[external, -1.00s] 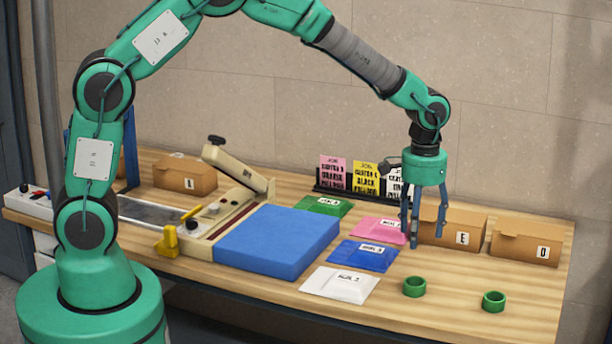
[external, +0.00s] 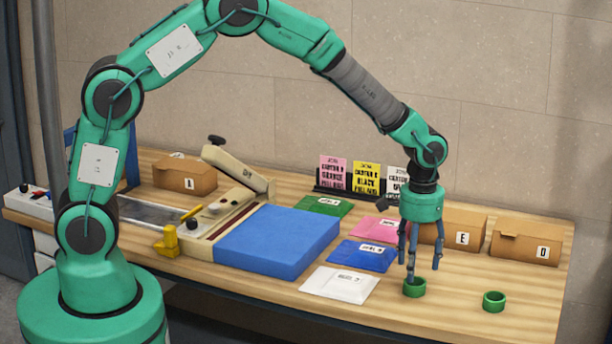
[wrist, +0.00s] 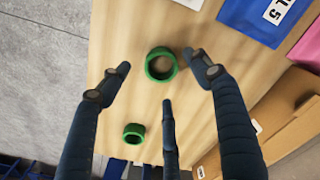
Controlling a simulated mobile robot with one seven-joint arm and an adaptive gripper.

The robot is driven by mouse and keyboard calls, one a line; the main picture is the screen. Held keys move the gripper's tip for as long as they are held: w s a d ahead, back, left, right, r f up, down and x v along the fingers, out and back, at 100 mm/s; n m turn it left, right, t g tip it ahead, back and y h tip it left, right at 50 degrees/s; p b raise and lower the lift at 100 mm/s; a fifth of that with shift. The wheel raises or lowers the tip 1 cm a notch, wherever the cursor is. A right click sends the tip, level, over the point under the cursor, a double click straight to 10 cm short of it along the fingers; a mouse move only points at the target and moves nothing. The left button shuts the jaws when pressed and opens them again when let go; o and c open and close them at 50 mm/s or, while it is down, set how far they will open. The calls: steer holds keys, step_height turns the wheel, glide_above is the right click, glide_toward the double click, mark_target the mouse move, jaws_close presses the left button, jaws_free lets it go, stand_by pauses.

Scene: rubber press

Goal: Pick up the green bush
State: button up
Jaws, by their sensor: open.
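Two green ring-shaped bushes stand on the wooden table near its front right. In the external view, the left bush (external: 414,292) is just below my gripper (external: 419,268), and the right bush (external: 493,306) stands apart from it. My gripper's three dark fingers are spread and empty, pointing down, with the fingertips close above or around the left bush's top. In the wrist view, that bush (wrist: 161,77) shows between the open fingertips (wrist: 160,80), and the other bush (wrist: 134,142) is smaller, between two fingers. I cannot tell whether any finger touches the bush.
A white packet (external: 340,286), a blue packet (external: 362,257) and a pink packet lie left of and behind the left bush. Cardboard boxes E (external: 462,222) and D (external: 525,232) stand behind. The table's front edge is close to both bushes. Bare wood surrounds the right bush.

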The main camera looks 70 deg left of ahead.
mark_target(415, 280)
stand_by(0.3)
steer(key=shift+f+b, duration=0.5)
steer(key=shift+f, duration=2.1)
steer(key=shift+c, duration=0.3)
steer(key=c, duration=1)
